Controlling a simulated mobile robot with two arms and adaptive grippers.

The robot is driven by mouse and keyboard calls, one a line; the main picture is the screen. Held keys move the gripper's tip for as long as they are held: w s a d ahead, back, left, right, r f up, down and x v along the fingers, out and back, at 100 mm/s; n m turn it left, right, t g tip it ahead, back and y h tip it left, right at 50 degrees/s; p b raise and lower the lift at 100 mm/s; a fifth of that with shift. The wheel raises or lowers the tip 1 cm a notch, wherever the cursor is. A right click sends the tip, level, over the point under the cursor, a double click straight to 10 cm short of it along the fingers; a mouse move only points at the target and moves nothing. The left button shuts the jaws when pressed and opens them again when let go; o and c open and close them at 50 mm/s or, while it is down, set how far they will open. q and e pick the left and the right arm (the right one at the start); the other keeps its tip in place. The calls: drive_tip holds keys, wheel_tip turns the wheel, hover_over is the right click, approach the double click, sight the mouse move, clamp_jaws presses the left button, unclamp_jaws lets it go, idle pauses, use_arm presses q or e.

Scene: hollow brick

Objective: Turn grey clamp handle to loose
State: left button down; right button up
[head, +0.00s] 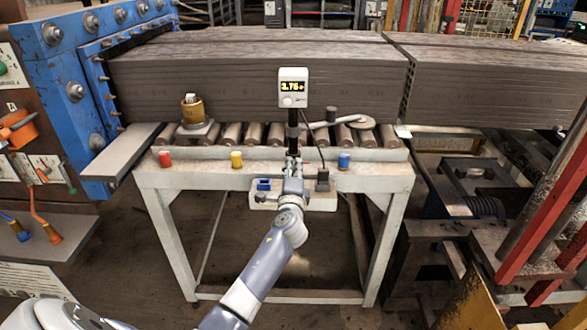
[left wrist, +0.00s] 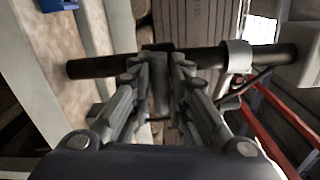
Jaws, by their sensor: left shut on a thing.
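A dark upright post (head: 293,132) carries a white display unit (head: 292,88) reading about 3.76. In the left wrist view the post (left wrist: 95,67) runs crosswise, with a light grey collar (left wrist: 237,57) near its right end. My left gripper (head: 292,165) is at the lower part of the post, above the white base block (head: 323,202). In the left wrist view my left gripper (left wrist: 162,75) is shut on the grey clamp handle (left wrist: 160,88), a small grey piece between the fingers at the post. The fingers hide much of the handle, so its exact angle is unclear. My right gripper is not in view.
Behind the post, a roller table (head: 280,155) holds a brass-coloured cylinder (head: 192,110). A long grey hollow-brick column (head: 200,80) lies beyond. Red, yellow and blue buttons line the table front.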

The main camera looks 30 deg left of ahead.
use_arm(q)
drive_tip(key=shift+a+r, duration=0.15)
drive_tip(key=shift+r, duration=0.05)
drive_tip(key=c, duration=1.5)
unclamp_jaws()
drive_tip(key=shift+f, duration=0.15)
drive_tip(key=shift+s+d+f, duration=0.1)
drive_tip(key=shift+s+d, duration=0.35)
drive_tip(key=v, duration=1)
drive_tip(key=shift+s, duration=0.4)
